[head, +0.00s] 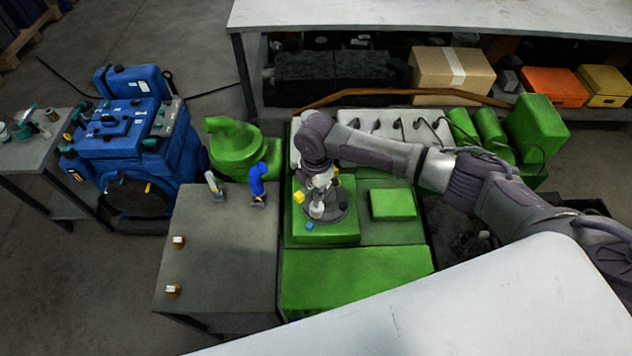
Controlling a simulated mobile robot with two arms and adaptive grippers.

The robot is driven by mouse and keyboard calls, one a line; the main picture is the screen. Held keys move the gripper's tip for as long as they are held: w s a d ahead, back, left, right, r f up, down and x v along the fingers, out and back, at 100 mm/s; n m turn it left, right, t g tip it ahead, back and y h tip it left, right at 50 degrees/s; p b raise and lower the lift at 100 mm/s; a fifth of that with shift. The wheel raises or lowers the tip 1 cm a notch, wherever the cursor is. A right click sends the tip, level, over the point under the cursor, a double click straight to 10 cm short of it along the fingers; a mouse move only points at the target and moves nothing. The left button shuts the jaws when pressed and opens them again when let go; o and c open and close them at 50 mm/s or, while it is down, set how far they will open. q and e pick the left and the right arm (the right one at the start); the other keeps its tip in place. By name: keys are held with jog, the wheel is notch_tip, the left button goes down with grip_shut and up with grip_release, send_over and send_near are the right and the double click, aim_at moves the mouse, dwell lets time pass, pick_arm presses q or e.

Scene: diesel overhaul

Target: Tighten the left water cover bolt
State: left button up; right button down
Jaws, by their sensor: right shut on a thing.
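My right gripper (319,190) reaches down over the green engine block (320,236), at a round grey cover (338,209). It is shut on a small pale thing (316,210); I cannot tell whether that is a tool or a bolt head. A small yellow piece (299,197) and a small blue piece (309,225) show beside the cover's left and front edges. The left bolt cannot be made out clearly, as the gripper hides part of the cover. My left gripper is not in view.
A grey table (225,250) left of the engine holds a blue tool (257,187), a grey-handled tool (214,187) and two small white-and-orange pieces (178,242). A green turbo-shaped housing (232,145) stands behind it. A blue engine (135,145) stands farther left. A long bench (430,18) spans the back.

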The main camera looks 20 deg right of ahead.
jog(key=m, duration=0.4)
jog(key=shift+f, duration=0.2)
jog(key=m, duration=0.9)
jog(key=shift+m, duration=0.4)
jog(key=m, duration=0.6)
jog(key=shift+w, duration=0.15)
jog(key=m, duration=0.3)
jog(key=shift+m, duration=0.4)
jog(key=shift+w+r, duration=0.1)
